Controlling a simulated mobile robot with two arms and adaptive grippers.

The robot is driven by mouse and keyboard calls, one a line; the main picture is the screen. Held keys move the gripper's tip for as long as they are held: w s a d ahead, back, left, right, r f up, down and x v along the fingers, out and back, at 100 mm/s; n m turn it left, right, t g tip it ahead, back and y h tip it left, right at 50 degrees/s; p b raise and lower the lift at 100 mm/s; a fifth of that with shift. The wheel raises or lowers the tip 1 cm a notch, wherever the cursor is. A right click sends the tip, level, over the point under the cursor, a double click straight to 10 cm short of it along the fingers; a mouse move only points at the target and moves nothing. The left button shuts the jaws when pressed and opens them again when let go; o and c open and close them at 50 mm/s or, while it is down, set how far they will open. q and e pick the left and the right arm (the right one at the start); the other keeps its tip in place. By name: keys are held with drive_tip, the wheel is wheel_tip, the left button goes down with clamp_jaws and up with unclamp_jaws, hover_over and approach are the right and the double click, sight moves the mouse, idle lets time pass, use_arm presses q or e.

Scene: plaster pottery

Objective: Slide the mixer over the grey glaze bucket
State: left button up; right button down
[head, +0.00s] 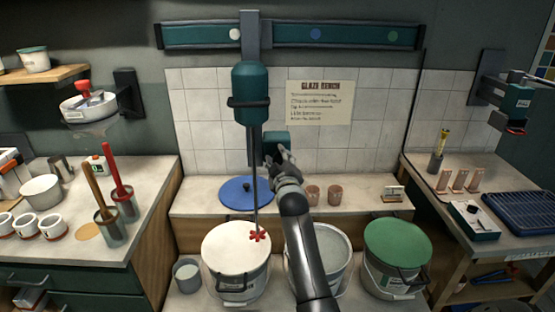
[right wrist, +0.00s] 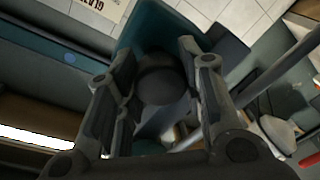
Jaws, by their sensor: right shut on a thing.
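The mixer (head: 250,95) is a teal motor hanging from a teal wall rail (head: 180,37). Its thin shaft runs down to a red paddle (head: 258,236), which shows against the right part of the white glaze bucket (head: 225,245). The grey glaze bucket (head: 333,250) stands just right of it, partly hidden behind my right arm. My right gripper (head: 280,160) is shut on the dark round knob (right wrist: 163,78) at the mixer's lower right; in the right wrist view its fingers (right wrist: 160,85) lie either side of that knob. My left gripper is not in view.
A bucket with a green top (head: 397,243) stands right of the grey one. A blue disc (head: 246,193) and small brown cups (head: 312,195) are on the ledge behind the buckets. The rail carries white, blue and green dots. Side counters hold tools and mugs.

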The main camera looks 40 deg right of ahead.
drive_tip(key=s+d+p, duration=0.1)
drive_tip(key=s+d, duration=0.5)
drive_tip(key=d, duration=0.3)
drive_tip(key=s+d+p, duration=0.2)
drive_tip(key=s+d, duration=0.4)
drive_tip(key=d, duration=0.3)
drive_tip(key=shift+s+d, duration=0.35)
drive_tip(key=shift+d, duration=0.05)
drive_tip(key=c, duration=0.9)
unclamp_jaws()
drive_tip(key=shift+c, duration=0.2)
drive_tip(key=shift+s, duration=0.1)
drive_tip(key=v, duration=1.2)
drive_tip(key=shift+f, duration=0.1)
